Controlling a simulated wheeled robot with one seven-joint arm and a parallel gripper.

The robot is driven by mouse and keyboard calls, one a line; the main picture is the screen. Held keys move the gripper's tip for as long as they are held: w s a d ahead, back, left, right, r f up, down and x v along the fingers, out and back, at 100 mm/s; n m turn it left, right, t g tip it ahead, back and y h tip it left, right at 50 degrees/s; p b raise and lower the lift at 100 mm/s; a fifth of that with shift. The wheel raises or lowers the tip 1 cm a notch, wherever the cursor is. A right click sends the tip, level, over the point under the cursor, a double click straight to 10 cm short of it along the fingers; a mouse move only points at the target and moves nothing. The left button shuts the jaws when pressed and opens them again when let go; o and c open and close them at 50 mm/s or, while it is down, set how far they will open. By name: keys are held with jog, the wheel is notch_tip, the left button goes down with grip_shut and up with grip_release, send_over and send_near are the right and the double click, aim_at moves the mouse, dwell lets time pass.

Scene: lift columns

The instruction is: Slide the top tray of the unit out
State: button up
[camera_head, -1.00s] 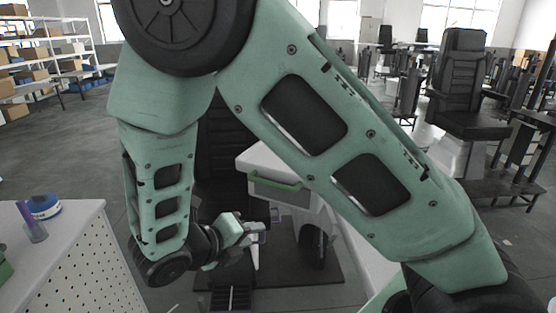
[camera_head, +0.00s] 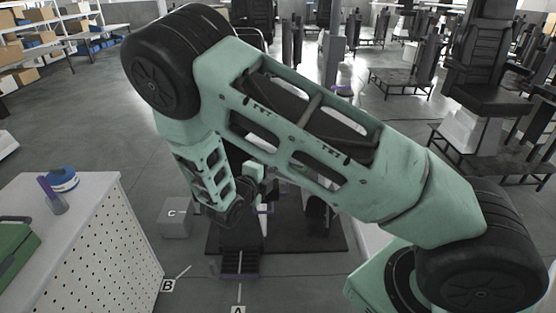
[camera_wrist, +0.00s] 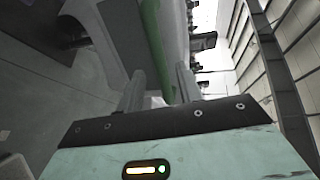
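In the wrist view, a green bar handle (camera_wrist: 152,32) runs from the top edge down toward the space between the fingers of my gripper (camera_wrist: 160,76). The fingers are apart, one on each side of the bar's lower end. I cannot tell whether they touch it. A grey panel (camera_wrist: 122,38), seemingly the tray front, lies beside the bar. In the head view my gripper (camera_head: 258,188) is small and partly covered by my arm. The unit and its top tray are mostly hidden behind my arm there.
A white perforated cabinet (camera_head: 95,235) stands at left, with a blue tape roll (camera_head: 62,180) and a green case (camera_head: 15,250) on top. A grey box (camera_head: 175,218) marked C stands on the floor. A dark platform (camera_head: 290,238) lies below my arm. Floor between is clear.

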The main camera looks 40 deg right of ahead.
jog(key=shift+p+x, duration=0.65)
jog(key=shift+x, duration=2)
